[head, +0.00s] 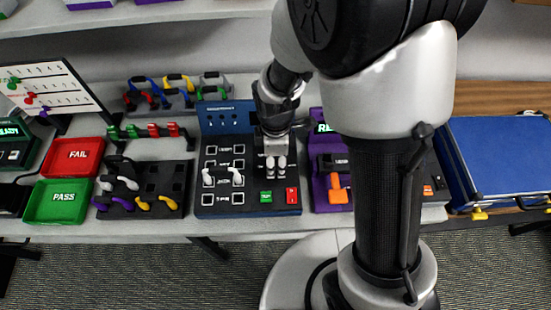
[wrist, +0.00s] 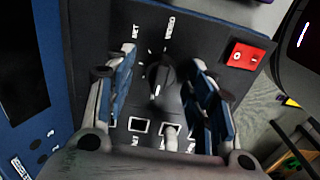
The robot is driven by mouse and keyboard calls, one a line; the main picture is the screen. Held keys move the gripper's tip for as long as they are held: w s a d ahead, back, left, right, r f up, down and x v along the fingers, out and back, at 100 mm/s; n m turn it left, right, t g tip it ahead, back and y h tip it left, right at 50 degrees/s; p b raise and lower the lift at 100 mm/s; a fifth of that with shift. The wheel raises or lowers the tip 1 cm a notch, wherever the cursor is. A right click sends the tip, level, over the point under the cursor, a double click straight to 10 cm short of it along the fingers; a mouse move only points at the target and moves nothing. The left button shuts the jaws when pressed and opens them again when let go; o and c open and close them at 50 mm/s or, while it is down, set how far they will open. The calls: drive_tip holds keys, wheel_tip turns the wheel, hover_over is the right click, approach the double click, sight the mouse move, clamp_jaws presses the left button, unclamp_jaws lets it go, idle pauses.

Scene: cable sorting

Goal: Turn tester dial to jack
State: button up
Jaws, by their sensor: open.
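The tester (head: 222,205) is a black sloped panel with a blue back plate, at the middle of the bench in the head view. Its dial (wrist: 160,78) is a black knob with a white mark at its lower end in the wrist view. Labels that look like NET and VIDEO stand above it; I cannot make out a jack label. My gripper (wrist: 166,85) is open, with one blue-padded finger on each side of the dial; contact cannot be told. In the head view my gripper (head: 277,177) is over the tester's right part and hides the dial.
A red switch (wrist: 243,56) is right of the fingers. A white plug (wrist: 171,136) stands in a socket below the dial. Red FAIL (head: 76,157) and green PASS (head: 65,202) trays are at left. A purple station (head: 321,193) is close on the tester's right.

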drive_tip(key=shift+f, duration=0.15)
drive_tip(key=shift+c, duration=0.3)
drive_tip(key=c, duration=1)
drive_tip(key=shift+m, duration=0.3)
drive_tip(key=m, duration=0.3)
drive_tip(key=shift+m+p, duration=0.3)
drive_tip(key=shift+p, duration=0.05)
drive_tip(key=m, duration=0.4)
drive_tip(key=shift+m, duration=0.3)
drive_tip(key=m+p, duration=0.1)
drive_tip(key=m, duration=0.7)
drive_tip(key=shift+m, duration=0.6)
